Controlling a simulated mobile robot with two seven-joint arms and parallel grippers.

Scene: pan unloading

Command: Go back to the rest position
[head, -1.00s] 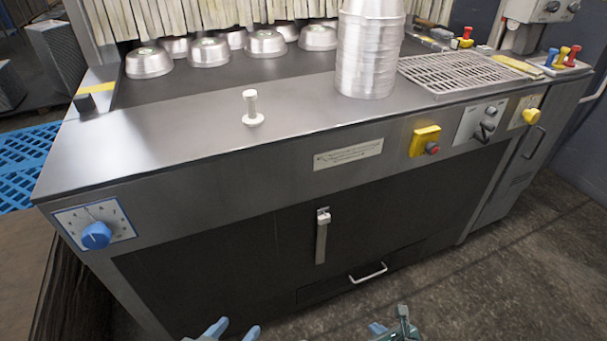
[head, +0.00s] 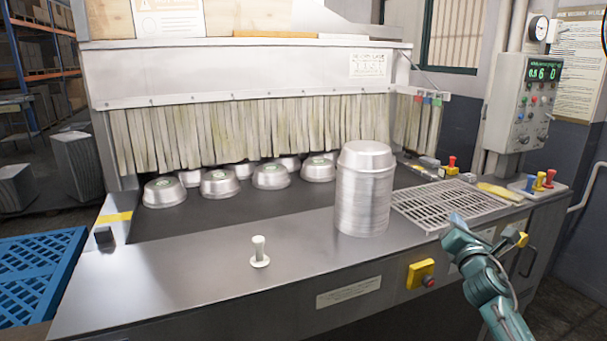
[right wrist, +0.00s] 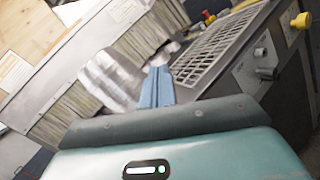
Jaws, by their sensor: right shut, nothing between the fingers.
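My right gripper (head: 457,220) is raised at the right of the head view, in front of the metal grate and apart from everything. Its blue fingers are shut with nothing between them; they also show in the right wrist view (right wrist: 157,88). My left gripper is not in view. A tall stack of silver pans (head: 363,195) stands upright on the steel counter, left of my right gripper. The stack also shows, tilted and blurred, in the right wrist view (right wrist: 112,78).
Several upturned pans (head: 220,183) sit on the dark belt before the strip curtain (head: 240,105). A white peg (head: 259,252) stands on the counter. A grate (head: 440,205), yellow switch box (head: 420,273) and control box (head: 535,105) are at the right. A blue pallet (head: 40,270) lies at left.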

